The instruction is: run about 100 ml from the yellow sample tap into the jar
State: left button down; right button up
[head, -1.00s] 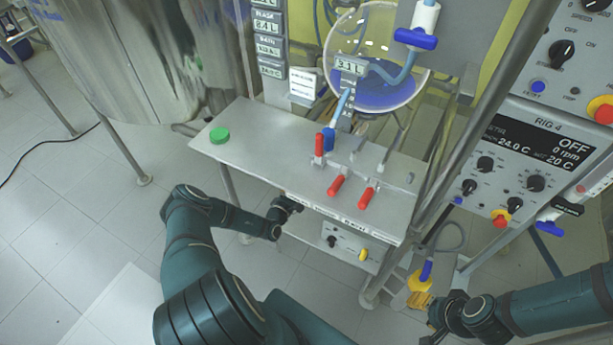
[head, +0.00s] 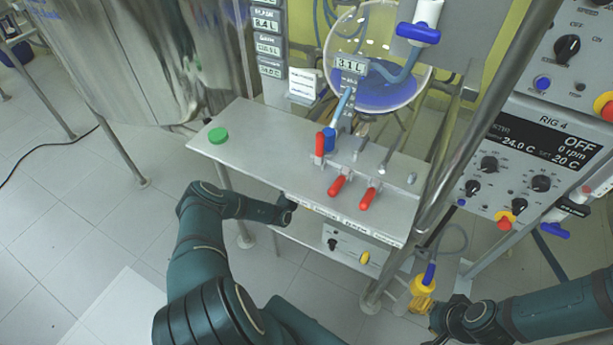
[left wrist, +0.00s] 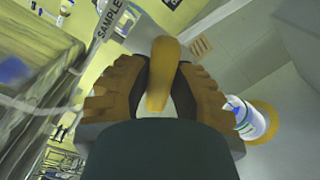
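My left gripper (head: 288,208) is at the front edge of the steel bench in the head view. In the left wrist view its ribbed fingers (left wrist: 163,85) are closed in on both sides of a yellow tap handle (left wrist: 163,65), with a SAMPLE tag (left wrist: 112,15) beyond. The handle is hidden in the head view. A white and blue cylinder (left wrist: 245,118) in front of a yellow disc is at the right; I cannot tell if it is the jar. My right gripper (head: 436,312) is low at the right, beside a yellow piece with a blue top (head: 428,274); its fingertips are unclear.
The steel bench (head: 250,150) carries red-handled valves (head: 337,186) and a green disc (head: 218,135). A glass vessel with blue liquid (head: 385,93) stands behind. A control box with a yellow knob (head: 365,257) is under the bench. A metal post and the RIG 4 panel (head: 540,150) stand at right.

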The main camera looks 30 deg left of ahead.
dwell(0.3)
pick_arm(q)
jog(key=m+p, duration=0.2)
jog(key=p, duration=0.1)
jog(key=shift+r, duration=0.2)
jog(key=shift+f+m+p, duration=0.1)
jog(key=shift+m+p, duration=1.05)
jog(key=shift+m, duration=0.75)
jog(key=c, duration=0.8)
grip_release()
jog(key=shift+c, duration=0.2)
jog(key=shift+f, duration=0.1)
